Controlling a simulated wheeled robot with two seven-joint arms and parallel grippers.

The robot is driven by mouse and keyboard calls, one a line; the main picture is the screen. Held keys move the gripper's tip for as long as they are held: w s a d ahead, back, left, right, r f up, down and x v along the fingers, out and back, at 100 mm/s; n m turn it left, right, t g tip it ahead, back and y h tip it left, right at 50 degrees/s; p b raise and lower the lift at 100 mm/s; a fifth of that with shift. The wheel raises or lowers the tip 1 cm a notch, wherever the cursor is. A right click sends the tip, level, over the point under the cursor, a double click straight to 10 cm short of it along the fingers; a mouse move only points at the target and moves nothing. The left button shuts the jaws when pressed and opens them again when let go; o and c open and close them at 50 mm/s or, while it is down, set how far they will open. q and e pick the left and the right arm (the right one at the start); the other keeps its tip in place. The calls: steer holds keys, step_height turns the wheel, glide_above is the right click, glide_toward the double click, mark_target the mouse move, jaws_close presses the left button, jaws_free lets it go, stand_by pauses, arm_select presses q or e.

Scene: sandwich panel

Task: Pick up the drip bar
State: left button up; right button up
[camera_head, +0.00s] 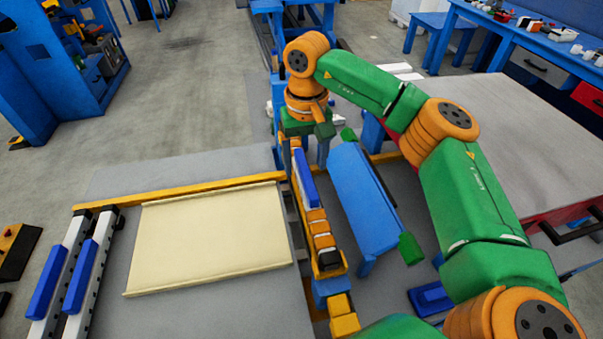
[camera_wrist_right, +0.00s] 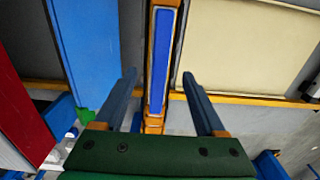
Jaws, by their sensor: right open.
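A narrow blue bar (camera_head: 306,178) lies lengthwise on an orange rail in the head view; it may be the drip bar, though I cannot be sure. The same blue bar shows in the right wrist view (camera_wrist_right: 160,55). My right gripper (camera_head: 304,158) is over the far end of the rail, pointing down. In the right wrist view my right gripper (camera_wrist_right: 160,78) is open, one finger on each side of the bar, with gaps to both. It holds nothing. My left gripper is not in view.
A cream panel (camera_head: 210,235) lies on the grey table left of the rail. A blue bench-like piece with green ends (camera_head: 362,200) stands close on the right. White racks with blue bars (camera_head: 82,275) are at the left. A grey-topped table (camera_head: 530,130) stands at the right.

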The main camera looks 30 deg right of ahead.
mark_target(306, 171)
step_height(306, 171, down, 4)
steer(key=shift+s+d+r+p, duration=0.1)
steer(key=shift+s+r+p, duration=0.05)
steer(key=shift+p, duration=0.35)
steer(key=shift+w, duration=0.3)
steer(key=shift+s, duration=0.25)
steer(key=c, duration=1)
jaws_close()
steer(key=shift+w, duration=0.15)
